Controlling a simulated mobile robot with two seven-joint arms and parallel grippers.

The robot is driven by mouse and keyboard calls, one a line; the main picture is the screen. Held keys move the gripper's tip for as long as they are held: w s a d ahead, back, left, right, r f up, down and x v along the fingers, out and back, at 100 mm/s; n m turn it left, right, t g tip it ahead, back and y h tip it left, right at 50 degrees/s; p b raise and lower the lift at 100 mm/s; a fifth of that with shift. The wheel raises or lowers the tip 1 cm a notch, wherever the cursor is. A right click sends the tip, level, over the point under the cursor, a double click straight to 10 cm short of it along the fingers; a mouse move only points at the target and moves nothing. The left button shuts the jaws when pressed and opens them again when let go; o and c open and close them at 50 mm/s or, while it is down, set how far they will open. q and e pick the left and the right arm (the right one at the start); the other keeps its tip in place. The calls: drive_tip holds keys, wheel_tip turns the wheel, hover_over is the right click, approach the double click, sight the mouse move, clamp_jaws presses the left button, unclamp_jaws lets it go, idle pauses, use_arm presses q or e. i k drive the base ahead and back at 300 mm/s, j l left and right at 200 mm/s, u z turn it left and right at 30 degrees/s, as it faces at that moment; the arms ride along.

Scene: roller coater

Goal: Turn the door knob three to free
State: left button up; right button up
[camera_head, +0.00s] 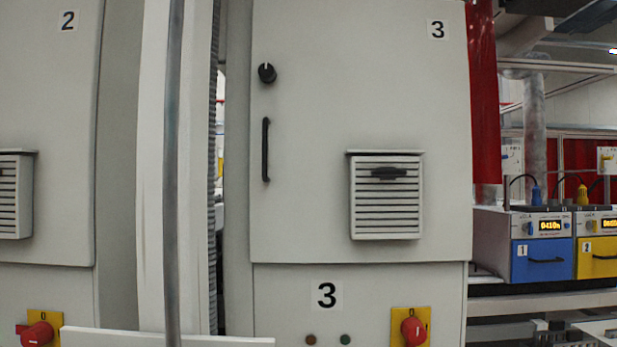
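The cabinet door marked 3 (320,110) is in the middle of the head view and looks shut. Its black round knob (267,73) sits near the door's upper left edge. A white mark on the knob points up. A black vertical handle (266,150) is on the door below the knob. Neither of my grippers is in view.
A vertical metal post (172,170) stands left of cabinet 3, with cabinet 2 (50,120) beyond it. A vent box (386,197) juts from door 3. Red rotary switches (414,331) sit low. Blue (543,261) and yellow drawer units stand at right.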

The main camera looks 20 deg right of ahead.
sight(267, 75)
drive_tip(key=l, duration=1.25)
